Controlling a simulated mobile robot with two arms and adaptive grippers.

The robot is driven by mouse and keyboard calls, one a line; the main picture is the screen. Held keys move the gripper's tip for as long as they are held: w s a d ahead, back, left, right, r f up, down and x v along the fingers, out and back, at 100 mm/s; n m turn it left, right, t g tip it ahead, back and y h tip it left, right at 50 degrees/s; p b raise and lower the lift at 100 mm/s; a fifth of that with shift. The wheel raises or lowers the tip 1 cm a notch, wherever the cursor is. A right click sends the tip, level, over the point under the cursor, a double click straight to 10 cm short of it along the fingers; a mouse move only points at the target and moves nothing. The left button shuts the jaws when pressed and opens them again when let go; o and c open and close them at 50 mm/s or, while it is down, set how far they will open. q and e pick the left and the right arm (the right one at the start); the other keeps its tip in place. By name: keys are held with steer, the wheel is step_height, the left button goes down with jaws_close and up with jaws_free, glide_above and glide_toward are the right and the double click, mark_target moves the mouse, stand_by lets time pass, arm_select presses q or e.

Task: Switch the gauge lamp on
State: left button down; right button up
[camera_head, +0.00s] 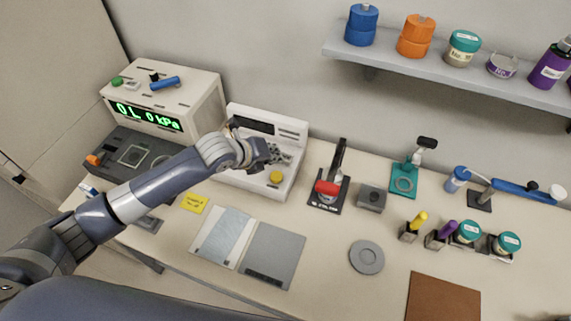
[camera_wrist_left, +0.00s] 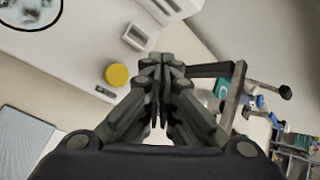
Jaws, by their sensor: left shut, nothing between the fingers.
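A white bench unit (camera_head: 236,179) with a dark display and a yellow round button (camera_head: 277,177) stands against the wall. I cannot tell for sure which part is the gauge lamp. My left gripper (camera_head: 280,157) is over this unit, shut and empty, and covers part of its face. In the left wrist view the shut fingers (camera_wrist_left: 160,85) are beside the yellow button (camera_wrist_left: 117,75), apart from it in the picture. A small white switch-like part (camera_wrist_left: 136,36) and a round dark-rimmed face (camera_wrist_left: 30,27) also show there. My right gripper is not in view.
A box with a green "0L 0 kPa" readout (camera_head: 205,97) stands left. A black stand with a red part (camera_head: 327,188) and a grey block (camera_head: 371,197) are to the right. A grey disc (camera_head: 366,257) and flat pads (camera_head: 273,256) lie in front. A shelf (camera_head: 450,77) hangs above right.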

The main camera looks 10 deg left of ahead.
arm_select(q)
steer(key=w+m, duration=0.1)
steer(key=w, duration=0.1)
steer(key=b, duration=0.7)
glide_above(273, 174)
step_height(273, 174, down, 6)
steer(key=shift+d+f, duration=0.1)
steer(key=shift+f, duration=0.15)
steer(key=shift+f+b, duration=0.4)
steer(key=shift+f, duration=0.15)
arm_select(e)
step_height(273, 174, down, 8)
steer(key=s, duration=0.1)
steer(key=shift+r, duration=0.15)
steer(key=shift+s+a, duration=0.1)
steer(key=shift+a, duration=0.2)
arm_select(q)
steer(key=shift+f, duration=0.15)
